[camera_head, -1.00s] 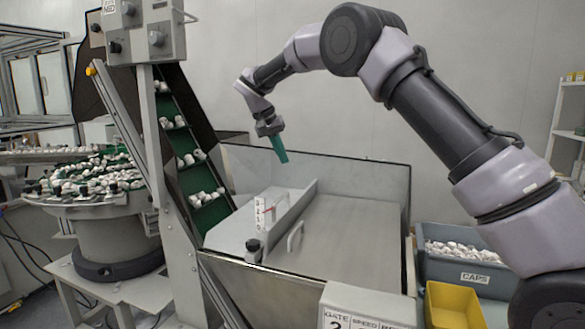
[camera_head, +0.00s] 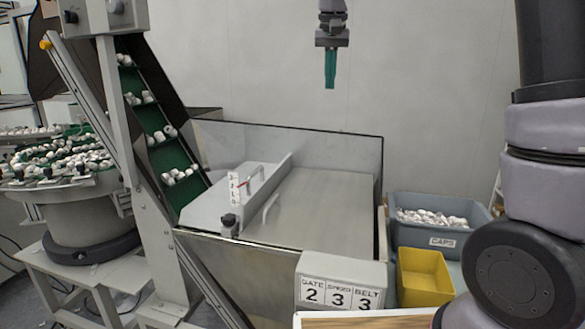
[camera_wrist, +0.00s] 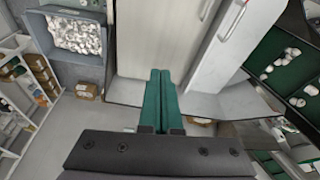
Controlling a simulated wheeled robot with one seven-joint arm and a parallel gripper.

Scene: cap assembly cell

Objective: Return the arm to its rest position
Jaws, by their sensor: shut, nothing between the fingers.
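My gripper (camera_head: 330,82) hangs at the top middle of the head view, its green fingers pointing down and closed together. It is in the air above and behind the metal hopper (camera_head: 335,212), touching nothing. In the wrist view the two green fingers (camera_wrist: 160,85) lie side by side with nothing between them. Part of my arm rises along the right edge of the head view; the links joining it to the gripper are out of frame.
A green inclined conveyor (camera_head: 155,125) carrying white caps and a round feeder bowl (camera_head: 75,190) stand left. A grey CAPS bin (camera_head: 455,240) and a yellow bin (camera_head: 425,275) stand right. A display panel (camera_head: 340,283) reads 2 3 3. Air around the gripper is clear.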

